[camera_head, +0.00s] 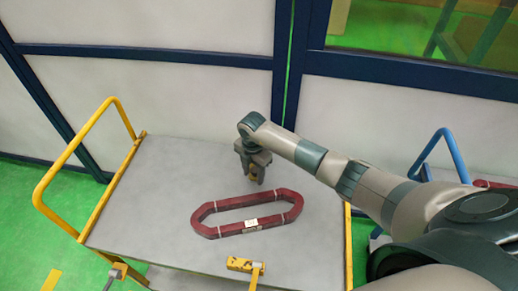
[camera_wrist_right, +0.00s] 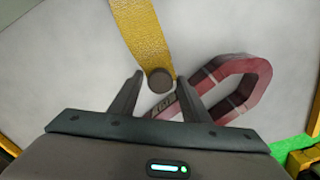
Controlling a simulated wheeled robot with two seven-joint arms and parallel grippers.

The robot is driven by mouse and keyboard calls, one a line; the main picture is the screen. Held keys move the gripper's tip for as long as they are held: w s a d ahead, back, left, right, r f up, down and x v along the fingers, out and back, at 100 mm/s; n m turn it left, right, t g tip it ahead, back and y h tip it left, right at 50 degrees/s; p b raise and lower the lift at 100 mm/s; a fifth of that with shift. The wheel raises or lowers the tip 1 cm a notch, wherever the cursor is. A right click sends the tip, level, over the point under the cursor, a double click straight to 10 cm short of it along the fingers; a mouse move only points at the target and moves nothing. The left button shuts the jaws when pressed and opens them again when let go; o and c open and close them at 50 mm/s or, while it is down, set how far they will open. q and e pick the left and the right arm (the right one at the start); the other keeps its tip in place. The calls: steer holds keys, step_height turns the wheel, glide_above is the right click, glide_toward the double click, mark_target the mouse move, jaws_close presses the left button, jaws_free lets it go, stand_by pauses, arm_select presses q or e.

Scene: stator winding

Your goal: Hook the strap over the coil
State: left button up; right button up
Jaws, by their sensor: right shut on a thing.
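The coil (camera_head: 213,231) is a dark red elongated ring with pale bands and a white label, lying flat on the grey cart top. It also shows in the right wrist view (camera_wrist_right: 255,68), partly behind a finger. My right gripper (camera_head: 255,181) points down just beyond the coil's far side, apart from it. In the right wrist view its fingers (camera_wrist_right: 158,80) close around a dark round end piece at the yellow strap (camera_wrist_right: 145,32), which runs up out of the picture. In the head view the held part is mostly hidden by the fingers. My left gripper is out of view.
The cart top (camera_head: 165,165) is clear left of the coil. A yellow block-like piece (camera_head: 240,264) is at the near edge. Yellow cart rails (camera_head: 85,130) stand left, a blue rail (camera_head: 432,150) right. White panels (camera_head: 150,95) close off the back.

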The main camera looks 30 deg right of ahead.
steer(key=shift+s+a+r+p, duration=0.1)
steer(key=shift+s+a+p, duration=0.1)
steer(key=shift+s+p, duration=0.3)
steer(key=shift+s+a+p, duration=0.15)
steer(key=shift+s+p, duration=0.15)
steer(key=shift+s, duration=0.3)
steer(key=shift+s+a, duration=0.85)
steer(key=shift+s, duration=0.3)
steer(key=shift+s+a, duration=0.95)
steer(key=shift+s, duration=0.25)
steer(key=shift+s+a, duration=0.1)
steer(key=shift+s, duration=0.05)
steer(key=shift+s+a, duration=1.9)
steer(key=shift+s, duration=0.6)
steer(key=shift+s+a, duration=1.95)
steer(key=shift+s, duration=0.55)
steer(key=shift+s+a, duration=1.9)
steer(key=shift+s, duration=0.6)
steer(key=o, duration=1.9)
steer(key=shift+s+d, duration=0.1)
steer(key=shift+s, duration=0.1)
steer(key=shift+w+a, duration=0.2)
steer(key=shift+a, duration=0.05)
